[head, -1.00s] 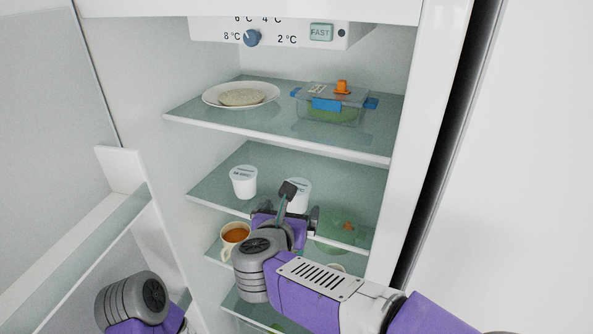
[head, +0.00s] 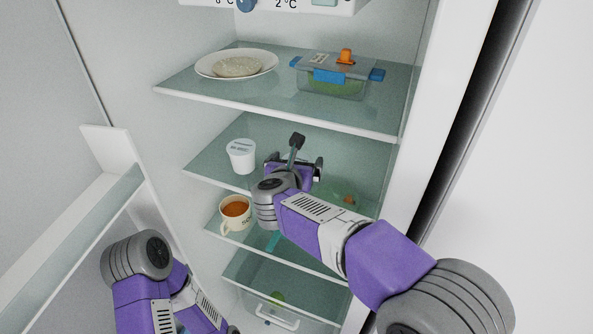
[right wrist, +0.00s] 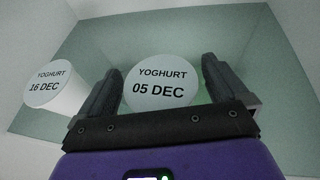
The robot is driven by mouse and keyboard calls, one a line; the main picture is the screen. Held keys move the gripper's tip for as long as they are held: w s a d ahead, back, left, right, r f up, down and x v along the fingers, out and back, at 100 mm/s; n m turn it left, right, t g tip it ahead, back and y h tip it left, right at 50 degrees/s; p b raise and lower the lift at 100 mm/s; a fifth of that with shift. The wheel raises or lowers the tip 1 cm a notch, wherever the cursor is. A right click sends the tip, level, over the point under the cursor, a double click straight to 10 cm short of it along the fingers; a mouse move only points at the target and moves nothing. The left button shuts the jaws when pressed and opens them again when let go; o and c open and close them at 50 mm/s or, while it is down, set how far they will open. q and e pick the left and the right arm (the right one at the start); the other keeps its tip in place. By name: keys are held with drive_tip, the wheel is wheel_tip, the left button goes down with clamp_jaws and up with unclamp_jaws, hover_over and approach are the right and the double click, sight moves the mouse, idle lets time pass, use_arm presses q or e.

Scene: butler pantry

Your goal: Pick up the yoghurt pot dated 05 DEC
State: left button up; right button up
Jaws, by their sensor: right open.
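The yoghurt pot dated 05 DEC (right wrist: 161,84) shows its white round lid in the right wrist view, between the two fingers of my right gripper (right wrist: 161,70). The fingers are open, with a gap on each side of the lid. In the head view my right gripper (head: 295,164) is over the middle fridge shelf (head: 235,132) and hides this pot. A second white pot (head: 241,156) stands to its left; the right wrist view reads 16 DEC on its lid (right wrist: 47,82). My left arm is at the lower left; its gripper does not show clearly.
The upper shelf (head: 200,92) above holds a plate (head: 207,70) and a lidded box with blue clips (head: 330,86). A mug (head: 236,213) stands on the shelf below. The fridge wall (head: 450,110) is close on the right; the open door (head: 60,215) is on the left.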

drive_tip(key=shift+c, duration=0.3)
drive_tip(key=c, duration=1)
drive_tip(key=shift+c, duration=0.4)
drive_tip(key=shift+r, duration=0.15)
